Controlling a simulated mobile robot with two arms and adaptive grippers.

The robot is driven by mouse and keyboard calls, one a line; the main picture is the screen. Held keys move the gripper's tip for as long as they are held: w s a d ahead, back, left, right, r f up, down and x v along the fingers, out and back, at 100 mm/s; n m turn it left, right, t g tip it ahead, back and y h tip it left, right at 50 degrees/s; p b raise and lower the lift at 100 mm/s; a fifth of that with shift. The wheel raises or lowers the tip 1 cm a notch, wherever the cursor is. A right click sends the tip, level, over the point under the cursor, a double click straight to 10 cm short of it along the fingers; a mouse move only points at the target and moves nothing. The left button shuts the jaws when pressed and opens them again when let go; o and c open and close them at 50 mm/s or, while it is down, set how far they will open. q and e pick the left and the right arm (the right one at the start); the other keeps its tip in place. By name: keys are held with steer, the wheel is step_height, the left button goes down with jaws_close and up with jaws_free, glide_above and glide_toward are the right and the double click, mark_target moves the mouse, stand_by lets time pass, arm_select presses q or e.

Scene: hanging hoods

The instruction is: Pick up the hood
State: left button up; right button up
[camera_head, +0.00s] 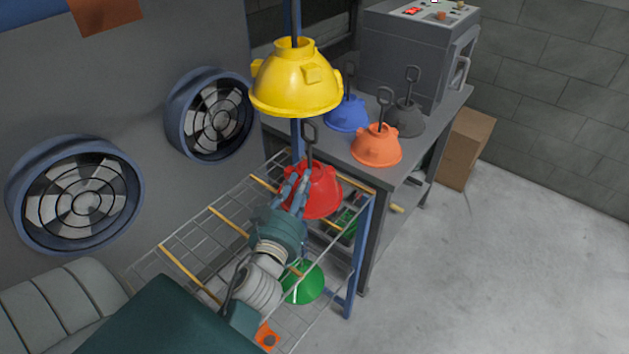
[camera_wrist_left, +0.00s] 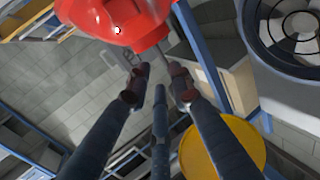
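A red hood (camera_head: 322,190) with an upright dark loop handle (camera_head: 309,133) is at the right end of the wire rack. My left gripper (camera_head: 303,183) is in front of it, with its fingers overlapping its left side in the head view. In the left wrist view the red hood (camera_wrist_left: 118,18) fills the top, just beyond the fingertips. The fingers of my left gripper (camera_wrist_left: 157,75) stand apart, with a gap between them. Whether they touch the hood is unclear. My right gripper is not in view.
A yellow hood (camera_head: 297,80) is above, by a blue post. Blue (camera_head: 347,115), orange (camera_head: 376,147) and grey (camera_head: 405,118) hoods stand on the table right. A green hood (camera_head: 303,283) is below the rack wires.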

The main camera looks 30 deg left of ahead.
mark_target(312, 168)
arm_select(q)
steer(key=shift+w+a+r, duration=0.1)
steer(key=shift+w+r, duration=0.05)
steer(key=shift+w, duration=0.25)
steer(key=shift+w+a+r, duration=0.1)
steer(key=shift+w, duration=0.3)
steer(key=shift+w+a+r, duration=0.15)
steer(key=shift+w, duration=0.15)
steer(key=shift+w+a+r, duration=0.1)
steer(key=shift+w+a, duration=0.1)
steer(key=shift+w, duration=0.35)
steer(key=shift+w+a, duration=0.15)
steer(key=shift+w, duration=0.15)
steer(key=x, duration=0.5)
steer(key=shift+w+f, duration=0.2)
steer(key=shift+f, duration=0.05)
steer(key=shift+s, duration=0.1)
jaws_close()
steer(key=shift+r, duration=0.1)
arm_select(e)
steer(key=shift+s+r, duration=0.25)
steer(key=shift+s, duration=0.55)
